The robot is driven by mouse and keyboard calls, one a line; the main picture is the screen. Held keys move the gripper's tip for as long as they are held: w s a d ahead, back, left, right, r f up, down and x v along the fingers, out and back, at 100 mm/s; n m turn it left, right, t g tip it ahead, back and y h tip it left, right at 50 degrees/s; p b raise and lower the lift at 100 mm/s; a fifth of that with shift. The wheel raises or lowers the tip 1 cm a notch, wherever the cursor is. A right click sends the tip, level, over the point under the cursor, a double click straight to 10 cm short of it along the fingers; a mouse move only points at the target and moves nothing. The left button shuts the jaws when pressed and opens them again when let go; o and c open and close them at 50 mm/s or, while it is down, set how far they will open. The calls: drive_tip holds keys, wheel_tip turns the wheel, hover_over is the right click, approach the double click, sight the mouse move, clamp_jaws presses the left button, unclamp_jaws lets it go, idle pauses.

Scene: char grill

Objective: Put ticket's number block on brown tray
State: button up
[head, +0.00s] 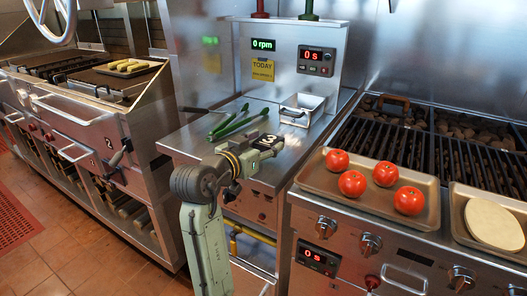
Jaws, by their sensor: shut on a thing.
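My gripper (258,153) is at the end of my pale green arm, over the front of the middle steel counter. It is shut on a small block (266,141) with a dark mark on top that I cannot read for sure. The fingers hide part of it. A yellow ticket (262,72) is on the panel behind; "TODAY" shows, but its small print is unreadable. A brownish tray (325,184) with several tomatoes lies on the right grill. Another brownish tray (459,238) at the right edge holds a pale flat round.
Green tongs (228,124) and a small steel pan (302,108) lie on the middle counter. A left grill (60,85) carries a tray of yellow strips (128,67). Knobs (370,243) and handles stick out of the right grill's front.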

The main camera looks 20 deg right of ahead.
drive_tip(key=shift+f+p, duration=0.3)
drive_tip(key=shift+f, duration=1.1)
drive_tip(key=shift+f, duration=0.2)
drive_tip(key=o, duration=1.2)
drive_tip(key=shift+r, duration=0.1)
drive_tip(key=shift+r, duration=0.2)
drive_tip(key=b+v, duration=0.2)
drive_tip(key=v, duration=1)
drive_tip(key=shift+a, duration=0.1)
